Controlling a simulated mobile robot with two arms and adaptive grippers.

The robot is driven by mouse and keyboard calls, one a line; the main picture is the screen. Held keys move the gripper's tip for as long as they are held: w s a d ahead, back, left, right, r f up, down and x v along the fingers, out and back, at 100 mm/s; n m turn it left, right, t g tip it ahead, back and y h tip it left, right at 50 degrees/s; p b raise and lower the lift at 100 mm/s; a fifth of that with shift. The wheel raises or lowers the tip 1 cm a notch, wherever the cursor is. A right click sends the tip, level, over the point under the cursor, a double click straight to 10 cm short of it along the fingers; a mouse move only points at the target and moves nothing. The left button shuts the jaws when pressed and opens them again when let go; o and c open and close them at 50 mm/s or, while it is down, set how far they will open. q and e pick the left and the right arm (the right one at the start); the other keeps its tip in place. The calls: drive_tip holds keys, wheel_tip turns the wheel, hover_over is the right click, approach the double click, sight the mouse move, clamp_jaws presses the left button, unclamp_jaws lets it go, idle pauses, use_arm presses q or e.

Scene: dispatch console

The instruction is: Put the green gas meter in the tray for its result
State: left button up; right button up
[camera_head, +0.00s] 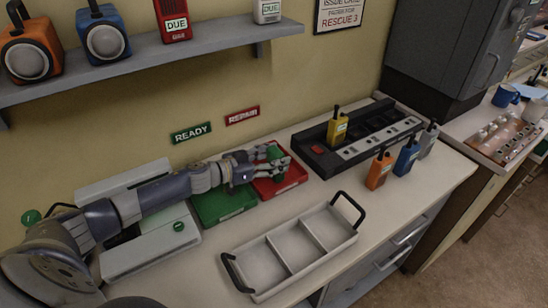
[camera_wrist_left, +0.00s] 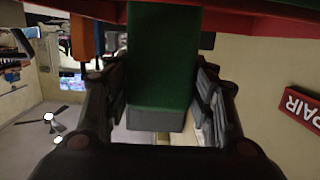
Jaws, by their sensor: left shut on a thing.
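The green gas meter (camera_head: 276,152) is between the fingers of my left gripper (camera_head: 270,164), which is shut on it. In the left wrist view the meter (camera_wrist_left: 160,55) shows as a green block with a grey end, between both fingers. The gripper is at the red tray (camera_head: 291,184), under the REPAIR sign (camera_head: 242,115). The red tray's edge (camera_wrist_left: 255,24) runs across the top of the wrist view. I cannot tell whether the meter touches the tray floor. The green tray (camera_head: 222,208) is beside it on the left, under the READY sign (camera_head: 191,132). My right gripper is not seen.
A grey three-part carrier (camera_head: 292,250) with black handles stands in front. A black charger rack (camera_head: 352,150) holds a yellow device (camera_head: 337,128). Orange (camera_head: 379,170), blue (camera_head: 406,157) and grey (camera_head: 428,141) devices stand right of it. A shelf (camera_head: 150,50) hangs above.

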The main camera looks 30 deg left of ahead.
use_arm(q)
drive_tip(key=shift+r, duration=0.1)
drive_tip(key=o, duration=1.2)
drive_tip(key=shift+f, duration=0.2)
drive_tip(key=shift+r, duration=0.1)
